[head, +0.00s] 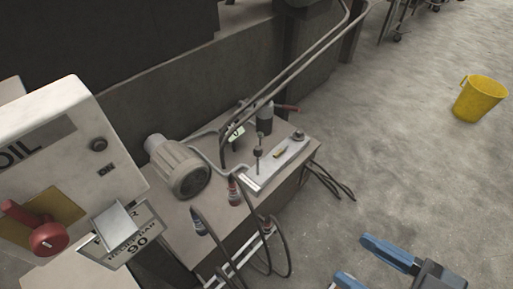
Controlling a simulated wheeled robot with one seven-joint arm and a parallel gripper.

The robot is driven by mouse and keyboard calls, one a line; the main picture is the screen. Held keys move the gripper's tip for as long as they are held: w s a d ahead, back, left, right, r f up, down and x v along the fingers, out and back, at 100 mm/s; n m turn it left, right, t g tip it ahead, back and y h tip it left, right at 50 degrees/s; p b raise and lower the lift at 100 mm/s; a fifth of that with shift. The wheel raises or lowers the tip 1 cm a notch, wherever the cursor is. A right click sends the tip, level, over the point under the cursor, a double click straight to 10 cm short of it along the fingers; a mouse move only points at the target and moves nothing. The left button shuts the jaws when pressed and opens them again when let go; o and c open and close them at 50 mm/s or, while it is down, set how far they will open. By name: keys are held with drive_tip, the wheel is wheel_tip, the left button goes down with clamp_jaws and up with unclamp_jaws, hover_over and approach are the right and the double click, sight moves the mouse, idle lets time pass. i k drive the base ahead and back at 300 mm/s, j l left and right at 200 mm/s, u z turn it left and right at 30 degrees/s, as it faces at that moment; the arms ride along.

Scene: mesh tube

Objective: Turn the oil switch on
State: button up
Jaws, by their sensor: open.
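A pale control box (60,150) marked "OIL" stands at the left edge of the head view, partly cut off. On its face is a red rotary switch (48,239) with a red handle, set over a yellow plate (58,205). The handle points up and left in the picture. My gripper (352,260), with blue fingers, is at the bottom right, open and empty. It is far to the right of the switch and touches nothing visible.
A bench (150,215) with a grey motor (180,168), a metal plate with a lever (270,168), and hanging cables (268,240) stands between the box and my gripper. A yellow bucket (480,99) is on the floor at upper right. The floor (410,170) there is clear.

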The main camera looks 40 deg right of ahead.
sight(49, 237)
drive_tip(key=k+j, duration=0.2)
drive_tip(key=j, duration=0.2)
drive_tip(key=k+j, duration=0.25)
drive_tip(key=j, duration=0.2)
drive_tip(key=k+j, duration=0.2)
drive_tip(key=j, duration=0.2)
drive_tip(key=u, duration=0.05)
